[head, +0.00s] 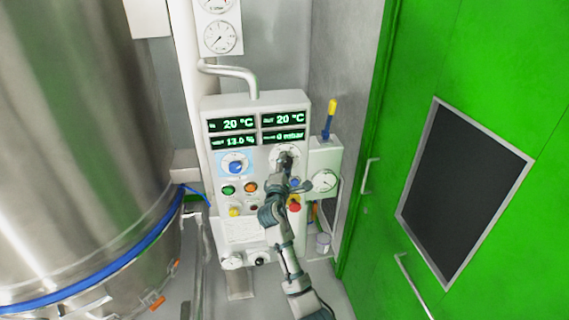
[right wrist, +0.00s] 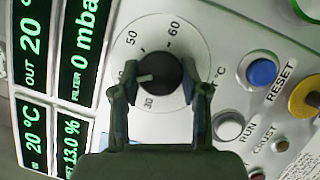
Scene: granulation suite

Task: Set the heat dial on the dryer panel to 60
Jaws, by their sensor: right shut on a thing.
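The dryer panel (head: 255,180) stands ahead in the head view. Its heat dial (head: 294,150), marked in °C, is at the upper right under the displays and is mostly covered by my gripper. In the right wrist view the dial plate (right wrist: 190,42) shows 30, 50 and 60, with a mark between 30 and 50 partly hidden by a finger. The black knob (right wrist: 165,75) has a white pointer aimed left in this picture, between 30 and 50. My right gripper (head: 285,165) is shut on the knob, one finger on each side. My left gripper is not in view.
A blue knob (head: 235,164) sits left of the dial. Buttons, including a blue RESET (right wrist: 262,71), lie close by. A gauge box (head: 325,168) adjoins the panel's right side. A steel vessel (head: 80,150) stands left, a green door (head: 480,80) right.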

